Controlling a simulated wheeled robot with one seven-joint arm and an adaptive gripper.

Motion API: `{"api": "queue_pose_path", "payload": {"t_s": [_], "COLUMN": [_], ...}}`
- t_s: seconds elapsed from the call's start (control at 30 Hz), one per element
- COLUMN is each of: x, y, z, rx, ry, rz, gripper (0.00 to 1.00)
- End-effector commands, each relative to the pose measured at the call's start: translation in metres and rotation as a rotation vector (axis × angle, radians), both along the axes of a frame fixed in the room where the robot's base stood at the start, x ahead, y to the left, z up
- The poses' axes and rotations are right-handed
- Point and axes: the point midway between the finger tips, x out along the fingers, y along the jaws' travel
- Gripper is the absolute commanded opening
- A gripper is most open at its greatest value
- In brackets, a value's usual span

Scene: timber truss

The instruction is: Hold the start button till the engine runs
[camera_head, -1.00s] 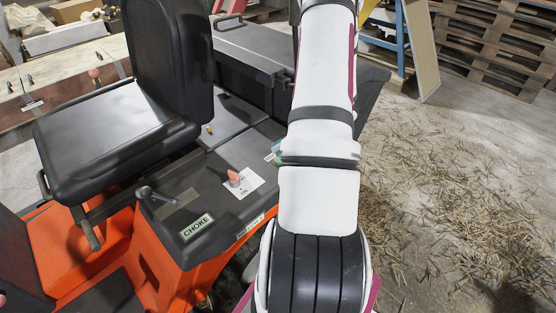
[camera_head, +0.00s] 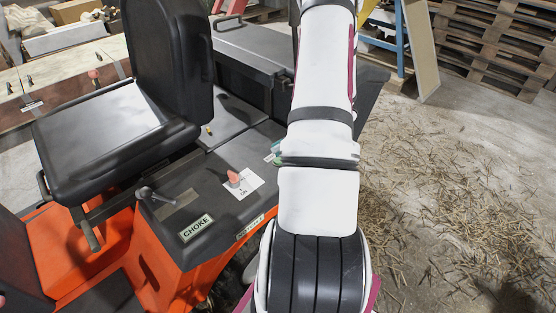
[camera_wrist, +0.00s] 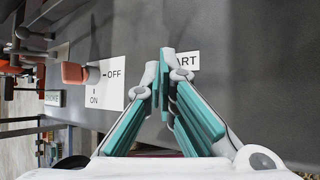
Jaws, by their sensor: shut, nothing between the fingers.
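In the wrist view, my gripper (camera_wrist: 163,70) is shut and empty, its teal-padded fingers meeting over the grey panel. In the head view, my arm covers most of the gripper; a small teal patch (camera_head: 276,148) shows left of the arm, above the orange machine's dark console (camera_head: 222,210).
A red knob (camera_head: 234,178) stands on a white OFF/ON plate; it also shows in the wrist view (camera_wrist: 75,72). A CHOKE label (camera_head: 197,228) and a small lever (camera_head: 145,193) are nearer. The black seat (camera_head: 110,130) stands left. Straw-strewn floor is open at right.

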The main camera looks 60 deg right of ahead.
Motion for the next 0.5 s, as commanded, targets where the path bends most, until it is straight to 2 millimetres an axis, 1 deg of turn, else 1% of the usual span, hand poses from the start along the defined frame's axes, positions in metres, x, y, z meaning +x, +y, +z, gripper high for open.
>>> {"api": "queue_pose_path", "payload": {"t_s": [0.3, 0.5], "x": [0.0002, 0.0000], "y": [0.0001, 0.0001], "z": [-0.0087, -0.0082], "rx": [0.000, 0.000], "ry": [0.000, 0.000], "rz": [0.000, 0.000], "gripper": [0.00, 0.00]}}
